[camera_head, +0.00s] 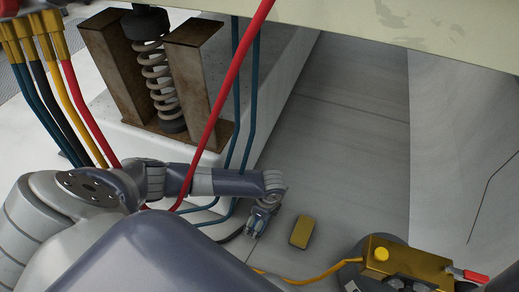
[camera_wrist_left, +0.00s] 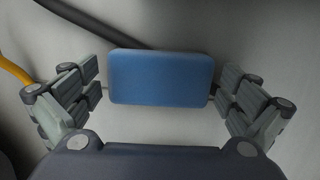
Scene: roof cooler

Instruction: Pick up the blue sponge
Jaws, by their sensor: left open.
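A blue sponge (camera_wrist_left: 160,78) with rounded corners lies flat on a pale surface in the left wrist view, centred between the fingers. My left gripper (camera_wrist_left: 160,92) is open, with a finger on either side of the sponge; the right finger is close to its edge. I cannot tell whether the fingers touch it. In the head view my left gripper (camera_head: 258,224) points down near the floor. The sponge cannot be made out clearly there, being small or hidden by the gripper. My right gripper is not in view.
A yellow block (camera_head: 301,232) lies just right of my left gripper. A yellow cable (camera_head: 308,278) runs to a yellow box (camera_head: 400,262) at bottom right. A red hose (camera_head: 222,95) and blue pipes (camera_head: 247,100) pass near my arm. Grey floor (camera_head: 350,130) beyond is clear.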

